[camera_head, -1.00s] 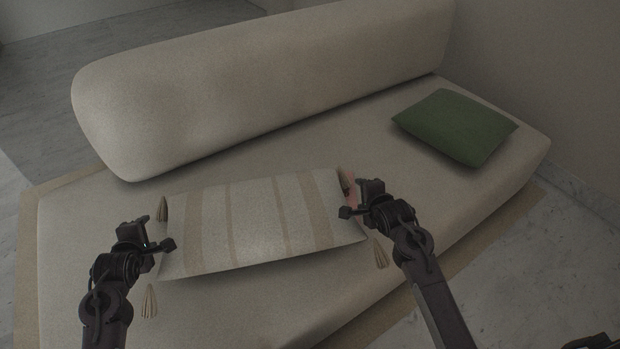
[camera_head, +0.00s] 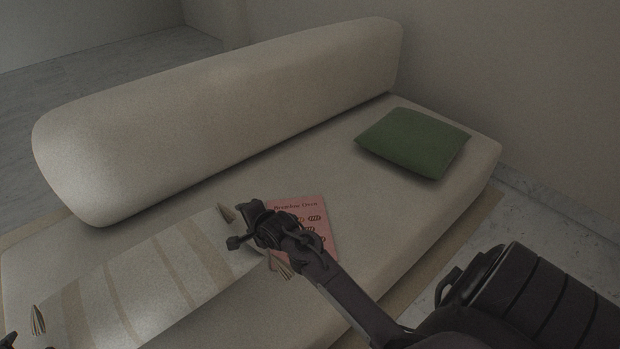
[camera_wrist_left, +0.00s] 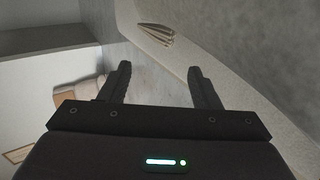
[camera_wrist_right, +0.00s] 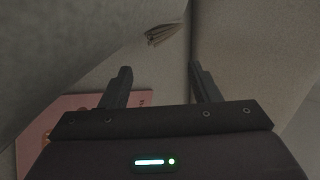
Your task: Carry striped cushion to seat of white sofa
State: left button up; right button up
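The striped cushion (camera_head: 140,285), beige with tan bands and corner tassels, fills the lower left of the head view, partly cut off. It is over the front of the white sofa's seat (camera_head: 345,160); I cannot tell whether it touches the seat. My right gripper (camera_head: 240,228) is at the cushion's right end. In the right wrist view its fingers (camera_wrist_right: 160,75) are apart, with the cushion (camera_wrist_right: 60,40) and a tassel beyond. My left gripper (camera_head: 8,342) barely shows at the cushion's left end. Its fingers (camera_wrist_left: 160,78) are apart, with a tassel beyond.
A green cushion (camera_head: 413,142) lies at the right end of the seat. A pink booklet (camera_head: 312,222) lies on the seat just right of my right gripper. The long backrest (camera_head: 220,110) runs behind. Bare seat shows between booklet and green cushion. Marble floor lies in front.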

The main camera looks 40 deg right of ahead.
aim_at(243, 229)
pick_arm(q)
jog(key=shift+d+f, duration=0.15)
jog(key=shift+d, duration=0.65)
pick_arm(e)
jog(key=shift+a+f, duration=0.15)
jog(key=shift+a, duration=0.6)
pick_arm(q)
jog(key=shift+f+b, duration=1.25)
jog(key=shift+b, duration=0.15)
pick_arm(e)
jog(key=shift+f, duration=1.25)
pick_arm(q)
jog(key=shift+r, duration=0.15)
pick_arm(e)
jog(key=shift+r, duration=0.15)
pick_arm(q)
jog(key=shift+a, duration=0.35)
jog(key=o, duration=0.5)
jog(key=shift+a, duration=0.7)
pick_arm(e)
jog(key=shift+d, duration=1.05)
pick_arm(q)
jog(key=shift+a, duration=0.1)
pick_arm(e)
jog(key=o, duration=0.5)
jog(key=shift+d, duration=0.1)
pick_arm(q)
jog(key=shift+s, duration=0.1)
